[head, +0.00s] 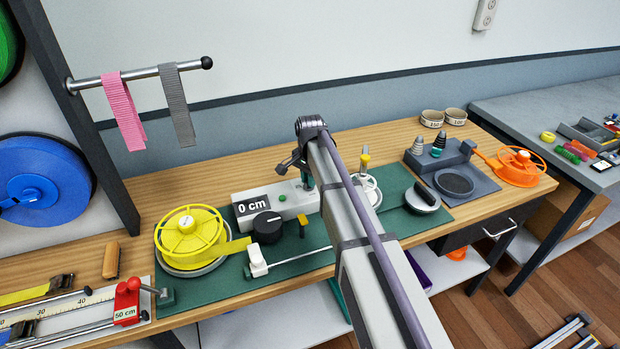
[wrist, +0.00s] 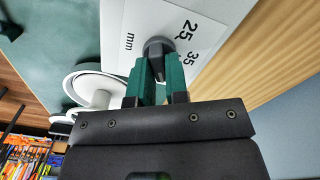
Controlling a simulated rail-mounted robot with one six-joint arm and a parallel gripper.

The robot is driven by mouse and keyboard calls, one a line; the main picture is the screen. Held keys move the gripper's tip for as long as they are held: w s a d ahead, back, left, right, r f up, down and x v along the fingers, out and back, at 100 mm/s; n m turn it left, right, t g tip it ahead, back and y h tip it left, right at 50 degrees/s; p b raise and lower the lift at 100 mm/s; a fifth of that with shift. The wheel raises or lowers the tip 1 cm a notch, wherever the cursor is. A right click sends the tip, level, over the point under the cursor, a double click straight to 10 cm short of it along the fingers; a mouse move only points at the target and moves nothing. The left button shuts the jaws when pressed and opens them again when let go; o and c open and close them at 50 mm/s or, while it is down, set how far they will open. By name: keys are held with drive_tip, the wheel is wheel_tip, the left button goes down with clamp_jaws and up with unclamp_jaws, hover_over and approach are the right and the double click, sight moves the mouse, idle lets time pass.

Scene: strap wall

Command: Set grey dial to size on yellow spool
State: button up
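The grey dial (wrist: 156,46) is a dark knob on a white panel (wrist: 125,22) in the wrist view. The marks 25, 35 and "mm" show around it; any other marks are hidden. My gripper (wrist: 160,64) has its green fingers on both sides of the dial's ridge, with hardly any gap, and looks shut on it. The dial's exact pointing is hard to tell. In the head view my arm covers the dial. The yellow spool (head: 190,233) lies on a round grey base at the left of the green mat; its size marking is too small to read.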

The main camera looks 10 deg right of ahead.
drive_tip(key=o, duration=0.4)
wheel_tip(320, 180, up, 11)
drive_tip(key=p, duration=1)
drive_tip(key=shift+p, duration=0.4)
drive_tip(key=shift+f, duration=0.1)
drive_tip(key=s+n, duration=1)
drive_tip(key=s, duration=1.5)
drive_tip(key=shift+s+a+f+n+b, duration=0.2)
drive_tip(key=shift+s+f+n+b, duration=0.1)
drive_tip(key=shift+s+f+b, duration=0.1)
